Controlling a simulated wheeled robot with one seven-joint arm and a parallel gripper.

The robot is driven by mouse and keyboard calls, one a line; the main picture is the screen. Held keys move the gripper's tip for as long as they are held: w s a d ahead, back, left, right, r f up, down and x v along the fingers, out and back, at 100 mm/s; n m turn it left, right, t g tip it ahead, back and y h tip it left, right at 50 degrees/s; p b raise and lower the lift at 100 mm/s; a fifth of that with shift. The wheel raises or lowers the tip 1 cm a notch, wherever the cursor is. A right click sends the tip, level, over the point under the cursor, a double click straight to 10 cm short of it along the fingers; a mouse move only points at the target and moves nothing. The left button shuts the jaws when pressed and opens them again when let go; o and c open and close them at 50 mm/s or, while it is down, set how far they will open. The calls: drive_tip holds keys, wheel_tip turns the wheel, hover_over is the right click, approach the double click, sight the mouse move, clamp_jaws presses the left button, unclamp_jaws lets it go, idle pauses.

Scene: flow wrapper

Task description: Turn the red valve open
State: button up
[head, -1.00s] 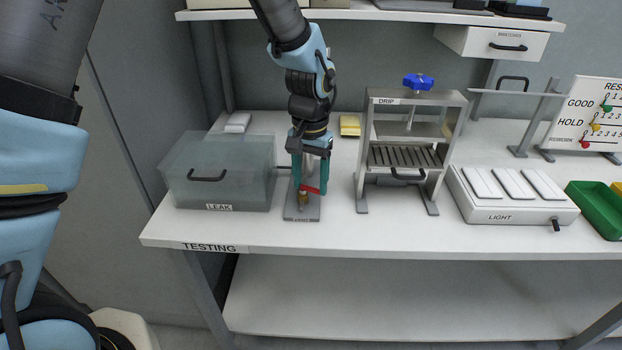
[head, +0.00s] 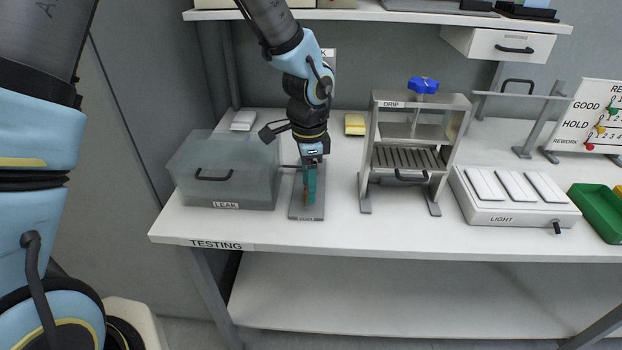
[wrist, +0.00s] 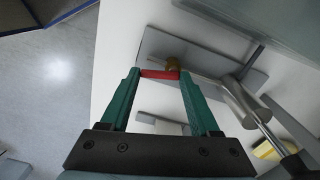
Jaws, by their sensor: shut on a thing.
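The red valve handle (wrist: 160,74) is a short red bar in the wrist view, held between the tips of my gripper (wrist: 158,76). A brass-coloured fitting (wrist: 173,63) sits just beyond it on a grey base plate (wrist: 190,52).
The translucent LEAK box (head: 225,168) stands close on the left, with a thin pipe toward the valve. The DRIP frame (head: 370,150) with a blue knob (head: 423,85) stands to the right. The white LIGHT box (head: 515,203) is further right. Bare tabletop lies in front.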

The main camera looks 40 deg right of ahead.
drive_tip(key=shift+w+a+m+p, duration=0.15)
drive_tip(key=shift+m+p, duration=0.3)
drive_tip(key=shift+m, duration=0.85)
drive_tip(key=o, duration=1.4)
drive_tip(key=shift+c, duration=0.2)
drive_tip(key=shift+r, duration=0.1)
wheel_tip(320, 180, up, 11)
drive_tip(key=b, duration=0.1)
drive_tip(key=shift+b, duration=0.35)
drive_tip(key=shift+a+f, duration=0.1)
drive_tip(key=shift+f, duration=0.1)
